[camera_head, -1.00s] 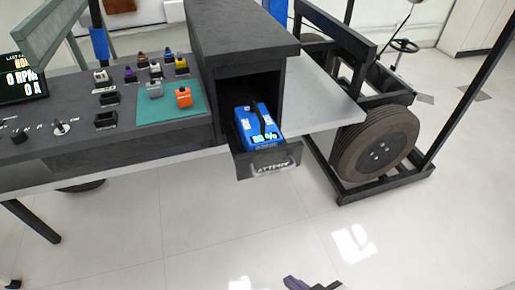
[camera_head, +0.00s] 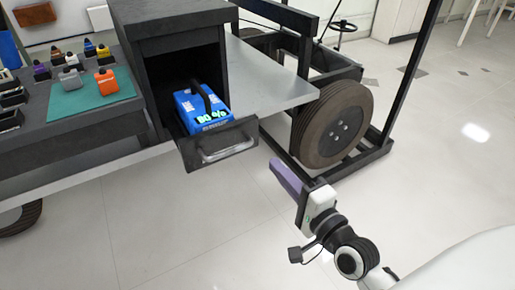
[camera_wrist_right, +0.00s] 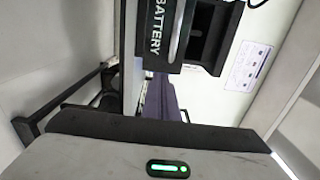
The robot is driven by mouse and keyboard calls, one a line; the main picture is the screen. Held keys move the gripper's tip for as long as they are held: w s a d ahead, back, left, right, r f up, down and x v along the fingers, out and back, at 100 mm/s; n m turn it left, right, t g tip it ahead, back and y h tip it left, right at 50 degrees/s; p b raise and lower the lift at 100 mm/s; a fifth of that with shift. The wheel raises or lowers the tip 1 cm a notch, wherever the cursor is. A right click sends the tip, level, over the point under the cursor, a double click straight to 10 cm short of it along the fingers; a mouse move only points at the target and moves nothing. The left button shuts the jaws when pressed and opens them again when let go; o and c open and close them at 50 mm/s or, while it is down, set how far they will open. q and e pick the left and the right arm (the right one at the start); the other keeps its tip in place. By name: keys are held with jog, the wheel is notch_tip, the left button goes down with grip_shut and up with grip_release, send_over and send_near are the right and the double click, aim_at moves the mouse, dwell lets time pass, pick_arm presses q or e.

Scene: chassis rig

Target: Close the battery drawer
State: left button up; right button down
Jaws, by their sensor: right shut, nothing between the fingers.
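The battery drawer (camera_head: 228,150) sticks out of its black housing, open, with a silver handle across its front. A blue battery (camera_head: 197,108) with a black carrying handle and a green percentage readout sits in the drawer. My right gripper (camera_head: 279,170), with purple fingers, is shut and empty, to the right of the drawer front and apart from it in the picture. In the right wrist view the drawer front (camera_wrist_right: 155,32) shows its BATTERY lettering and handle, beyond the purple fingers (camera_wrist_right: 163,98). My left gripper is out of view.
The black housing (camera_head: 172,18) stands on a bench with a grey shelf (camera_head: 270,85) at its right. A green mat (camera_head: 92,97) with small coloured blocks lies left. A wheel (camera_head: 333,125) in a black frame stands right. The floor in front is clear.

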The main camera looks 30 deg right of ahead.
pick_arm(q)
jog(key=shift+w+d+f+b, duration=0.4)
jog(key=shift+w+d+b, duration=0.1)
jog(key=shift+b, duration=0.3)
pick_arm(e)
jog(key=w, duration=1)
jog(key=shift+a, duration=0.15)
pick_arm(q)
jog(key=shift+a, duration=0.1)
